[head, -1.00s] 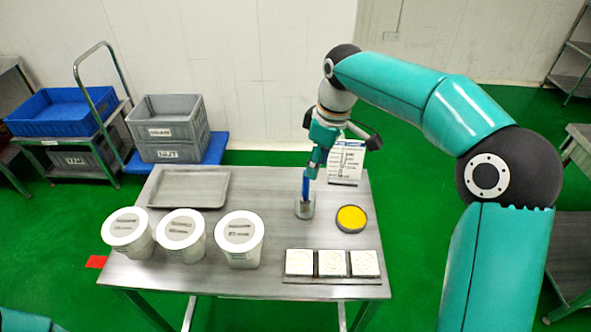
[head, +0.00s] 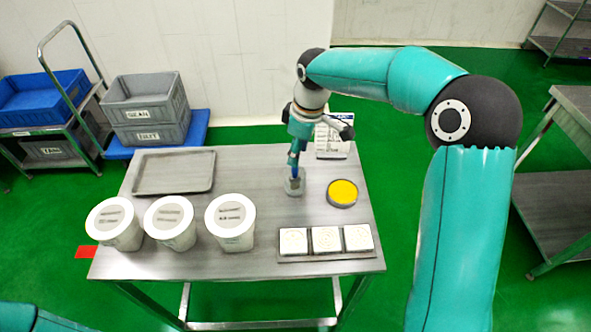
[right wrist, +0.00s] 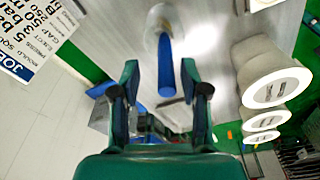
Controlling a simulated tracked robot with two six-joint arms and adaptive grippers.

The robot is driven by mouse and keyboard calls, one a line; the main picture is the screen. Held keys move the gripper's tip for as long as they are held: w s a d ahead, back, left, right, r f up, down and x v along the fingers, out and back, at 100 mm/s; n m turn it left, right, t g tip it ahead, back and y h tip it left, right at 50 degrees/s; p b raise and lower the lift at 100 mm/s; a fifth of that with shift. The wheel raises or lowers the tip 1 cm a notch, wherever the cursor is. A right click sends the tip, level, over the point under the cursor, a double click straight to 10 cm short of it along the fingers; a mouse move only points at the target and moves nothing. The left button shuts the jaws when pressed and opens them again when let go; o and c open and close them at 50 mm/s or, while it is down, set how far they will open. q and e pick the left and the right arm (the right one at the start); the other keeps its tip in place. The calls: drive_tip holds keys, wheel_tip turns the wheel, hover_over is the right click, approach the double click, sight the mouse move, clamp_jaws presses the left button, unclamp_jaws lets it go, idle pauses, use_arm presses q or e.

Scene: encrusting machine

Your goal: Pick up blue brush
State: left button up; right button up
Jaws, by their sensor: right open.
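The blue brush (head: 293,170) stands upright in a small clear cup (head: 295,187) on the metal table (head: 262,215). My right gripper (head: 297,152) is directly above the cup, pointing down, with its fingers around the brush's upper part. In the right wrist view the blue handle (right wrist: 166,66) lies between the two spread fingers of my right gripper (right wrist: 160,76), with a gap to the right finger. Contact on the left finger cannot be told. The brush's lower end is in the cup (right wrist: 160,20). My left gripper is out of view.
A yellow-filled round dish (head: 342,193) stands right of the cup. Several white-lidded tubs (head: 231,215), a grey tray (head: 174,172) and a row of white square moulds (head: 326,240) are on the table. A printed sign (head: 333,138) stands behind the gripper.

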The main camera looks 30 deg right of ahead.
sight(294, 177)
drive_tip(key=shift+w+a+f+p, duration=0.1)
drive_tip(key=shift+a+f+p, duration=0.1)
drive_tip(key=shift+f, duration=0.75)
drive_tip(key=shift+a+f+p, duration=0.15)
drive_tip(key=shift+a+f, duration=0.05)
drive_tip(key=shift+f, duration=0.75)
drive_tip(key=shift+w+a+f+p, duration=0.1)
drive_tip(key=shift+a+f+p, duration=0.1)
drive_tip(key=shift+f, duration=0.75)
drive_tip(key=shift+s, duration=0.1)
drive_tip(key=shift+c, duration=0.2)
drive_tip(key=shift+s, duration=0.15)
clamp_jaws()
